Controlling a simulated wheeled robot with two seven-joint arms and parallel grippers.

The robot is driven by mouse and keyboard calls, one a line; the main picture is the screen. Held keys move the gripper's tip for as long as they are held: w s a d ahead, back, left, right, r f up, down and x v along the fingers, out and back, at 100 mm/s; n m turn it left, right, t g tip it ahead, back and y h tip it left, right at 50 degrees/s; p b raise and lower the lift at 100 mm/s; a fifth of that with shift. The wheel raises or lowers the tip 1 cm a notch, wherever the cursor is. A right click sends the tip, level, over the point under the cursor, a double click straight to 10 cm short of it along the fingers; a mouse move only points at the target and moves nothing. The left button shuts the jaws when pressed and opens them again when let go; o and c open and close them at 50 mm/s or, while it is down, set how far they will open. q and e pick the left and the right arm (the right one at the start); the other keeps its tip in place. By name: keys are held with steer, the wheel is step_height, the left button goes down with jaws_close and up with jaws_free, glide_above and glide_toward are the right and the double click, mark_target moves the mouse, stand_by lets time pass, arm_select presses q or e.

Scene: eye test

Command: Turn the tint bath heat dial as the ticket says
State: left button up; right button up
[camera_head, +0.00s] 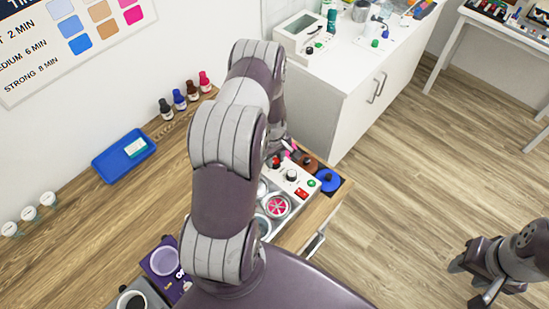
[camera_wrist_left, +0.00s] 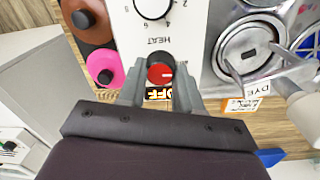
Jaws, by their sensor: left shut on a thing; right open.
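The tint bath's white panel (camera_head: 291,175) sits at the bench's right end. The wrist view shows it (camera_wrist_left: 190,20) with an upside-down HEAT label between a numbered black dial (camera_wrist_left: 155,5) and a red-topped black knob (camera_wrist_left: 160,72). My left gripper (camera_wrist_left: 160,85) is shut on this red-topped knob, a finger on each side. The knob's white mark points right in the wrist view. A small lit display (camera_wrist_left: 158,93) beside it seems to read OFF. A small card (camera_head: 135,147), possibly the ticket, lies in a blue tray; its writing is too small. My right gripper (camera_head: 484,287) is open and empty.
Round metal pots (camera_head: 276,205) stand beside the panel, with a blue lid (camera_head: 328,180) and a brown lid (camera_head: 306,161) near it. Small bottles (camera_head: 180,99) line the wall. A wall chart (camera_head: 70,40) lists minutes.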

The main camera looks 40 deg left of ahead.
arm_select(q)
steer(key=m+b, duration=0.2)
steer(key=m, duration=0.2)
steer(key=shift+w+f+b, duration=0.1)
steer(key=shift+f+b, duration=0.05)
steer(key=shift+b, duration=0.2)
steer(key=m+b, duration=0.2)
steer(key=m, duration=0.2)
steer(key=shift+m, duration=0.3)
steer(key=m+b, duration=0.2)
steer(key=m, duration=0.1)
steer(key=shift+w+m, duration=0.1)
steer(key=shift+m, duration=0.2)
steer(key=m+b, duration=0.1)
steer(key=m, duration=0.3)
steer(key=shift+m, duration=0.3)
steer(key=m, duration=0.2)
steer(key=m+b, duration=0.1)
steer(key=m, duration=0.1)
steer(key=shift+r+m+g, duration=0.2)
steer(key=shift+m+g, duration=0.1)
steer(key=m+b, duration=0.1)
steer(key=m, duration=0.3)
steer(key=shift+d, duration=0.1)
steer(key=m, duration=0.5)
steer(key=shift+r, duration=0.1)
steer(key=m, duration=0.4)
steer(key=shift+m, duration=0.3)
